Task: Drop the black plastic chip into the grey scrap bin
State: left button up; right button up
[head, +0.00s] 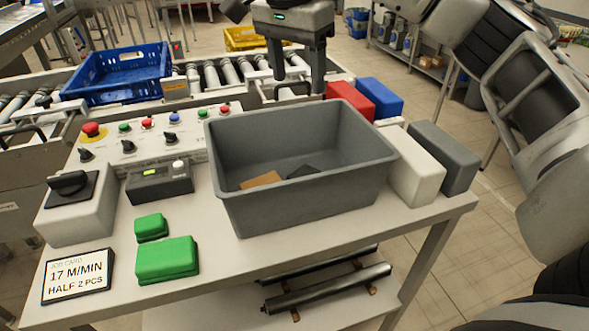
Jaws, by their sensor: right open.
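The grey scrap bin (310,207) stands on the white bench, open at the top. A small dark flat piece (303,171), which looks like the black plastic chip, lies on its floor beside an orange-brown piece (261,180). My right gripper (297,82) hangs fingers down at the top of the view, past the bin's far rim in the picture. It is open, with nothing seen between its fingers. My left gripper is not in view.
A white block (415,165), a grey block (444,157), a red block (350,99) and a blue block (380,97) stand right of the bin. Green blocks (167,260) and a job card (78,276) lie left. A blue crate (118,75) sits on the roller conveyor behind.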

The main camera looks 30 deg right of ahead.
notch_tip(320, 180, up, 6)
jog(key=p, duration=0.1)
jog(key=shift+s+a+r, duration=0.15)
jog(key=shift+s+a, duration=0.05)
jog(key=shift+a, duration=0.25)
